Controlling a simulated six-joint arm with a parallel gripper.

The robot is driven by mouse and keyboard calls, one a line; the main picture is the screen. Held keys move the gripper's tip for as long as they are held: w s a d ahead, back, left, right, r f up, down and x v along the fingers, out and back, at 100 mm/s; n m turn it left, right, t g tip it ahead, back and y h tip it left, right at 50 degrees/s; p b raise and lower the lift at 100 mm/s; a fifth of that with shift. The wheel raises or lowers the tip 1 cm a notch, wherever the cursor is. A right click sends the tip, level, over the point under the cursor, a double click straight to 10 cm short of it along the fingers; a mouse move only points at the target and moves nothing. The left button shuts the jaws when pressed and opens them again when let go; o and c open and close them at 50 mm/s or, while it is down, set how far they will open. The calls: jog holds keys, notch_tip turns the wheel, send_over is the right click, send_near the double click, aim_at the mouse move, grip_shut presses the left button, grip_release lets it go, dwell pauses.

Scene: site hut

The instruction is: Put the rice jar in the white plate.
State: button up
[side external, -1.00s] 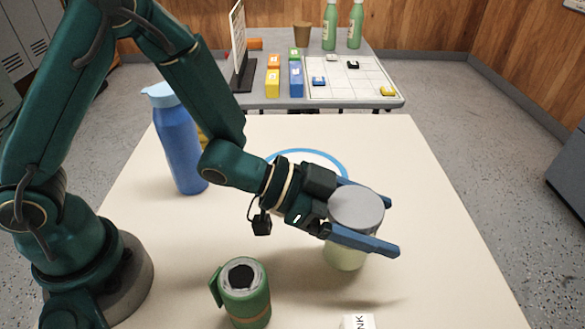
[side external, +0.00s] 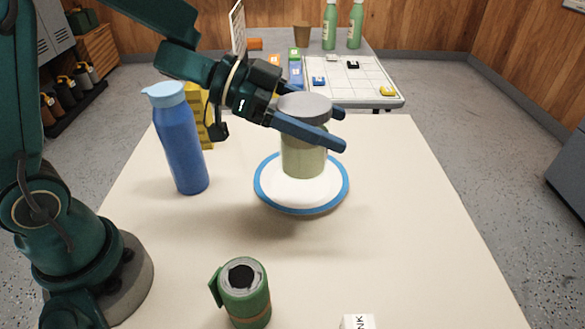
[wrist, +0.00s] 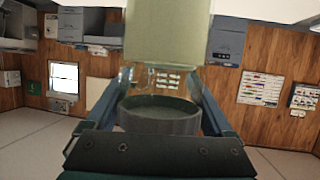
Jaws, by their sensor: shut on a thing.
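The rice jar (side external: 303,150) has a grey lid, clear glass and pale yellow-green contents. It is upright between the fingers of my gripper (side external: 338,130), which is shut on it just below the lid. In the wrist view the jar (wrist: 185,35) appears upside down, with its lid nearest the gripper. The white plate (side external: 335,192) with a blue rim lies on the table directly under the jar in the side view. The jar's base overlaps the plate's middle there; I cannot tell whether it touches.
A blue bottle (side external: 181,145) stands left of the plate, with a yellow object (side external: 205,130) behind it. A green mug (side external: 246,295) is at the front. A small white box (side external: 357,322) shows at the bottom edge. The table's right side (side external: 420,220) is clear.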

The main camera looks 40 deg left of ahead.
aim_at(323, 97)
jog(key=w, duration=0.1)
jog(key=w+r+m, duration=0.1)
jog(key=w, duration=0.1)
jog(key=shift+r+g+h, duration=0.2)
jog(key=shift+g+h, duration=0.1)
jog(key=shift+g, duration=0.1)
jog(key=shift+m, duration=0.3)
jog(key=f, duration=0.3)
jog(key=w+f, duration=0.1)
jog(key=f, duration=0.6)
jog(key=shift+w+f, duration=0.2)
jog(key=shift+f, duration=0.4)
jog(key=o, duration=1.5)
jog(key=shift+f, duration=0.1)
